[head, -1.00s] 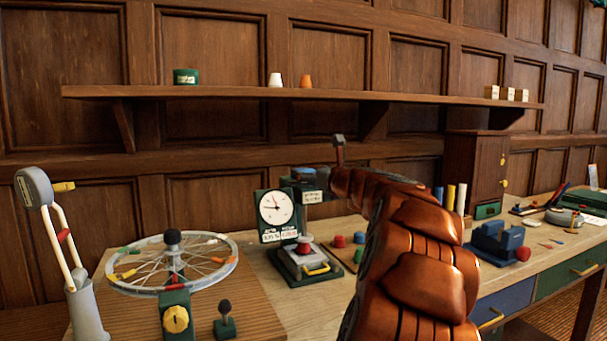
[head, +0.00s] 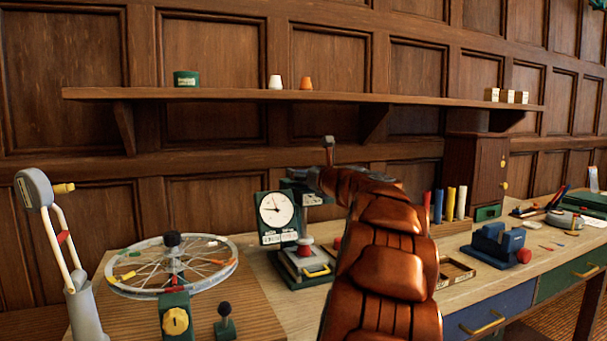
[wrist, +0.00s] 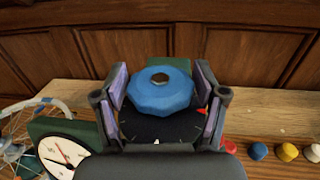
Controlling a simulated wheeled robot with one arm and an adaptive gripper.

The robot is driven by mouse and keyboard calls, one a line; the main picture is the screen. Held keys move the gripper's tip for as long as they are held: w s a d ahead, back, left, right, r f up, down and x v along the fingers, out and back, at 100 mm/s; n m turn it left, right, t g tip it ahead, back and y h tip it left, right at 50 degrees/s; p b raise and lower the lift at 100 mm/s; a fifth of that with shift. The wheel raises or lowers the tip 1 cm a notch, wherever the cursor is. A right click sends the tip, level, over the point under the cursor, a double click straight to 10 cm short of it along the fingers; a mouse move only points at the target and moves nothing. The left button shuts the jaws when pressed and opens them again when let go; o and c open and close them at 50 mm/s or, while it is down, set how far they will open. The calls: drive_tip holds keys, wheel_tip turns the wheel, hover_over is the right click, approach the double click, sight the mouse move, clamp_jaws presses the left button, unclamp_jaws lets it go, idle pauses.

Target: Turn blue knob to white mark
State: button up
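The blue knob (wrist: 150,92) is a faceted disc with a dark centre, in the middle of the wrist view. It sits over a black dial (wrist: 140,128). A small red pointer (wrist: 202,111) shows at the dial's right side, and a white mark (wrist: 156,141) at its near edge, partly cut off by my gripper's body. My gripper (wrist: 162,82) is open, one finger on each side of the knob. I cannot tell whether either finger touches it. In the head view my arm hides the knob and most of the gripper.
A white-faced gauge (head: 277,210) stands just left of the gripper, also in the wrist view (wrist: 62,158). A spoked wheel (head: 130,283) is at the left, a blue vise (head: 495,243) at the right. A shelf (head: 230,93) runs above.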

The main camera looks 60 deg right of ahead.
drive_tip(key=c, duration=0.7)
drive_tip(key=shift+r+p, duration=0.15)
drive_tip(key=shift+p, duration=0.35)
drive_tip(key=y+p, duration=0.1)
drive_tip(key=p, duration=0.3)
drive_tip(key=shift+r+n+t, duration=0.2)
drive_tip(key=shift+n+t, duration=0.1)
drive_tip(key=shift+n, duration=0.1)
drive_tip(key=n+y+p, duration=0.1)
drive_tip(key=y+p, duration=0.1)
drive_tip(key=p, duration=0.6)
drive_tip(key=shift+n+t+y+p, duration=0.4)
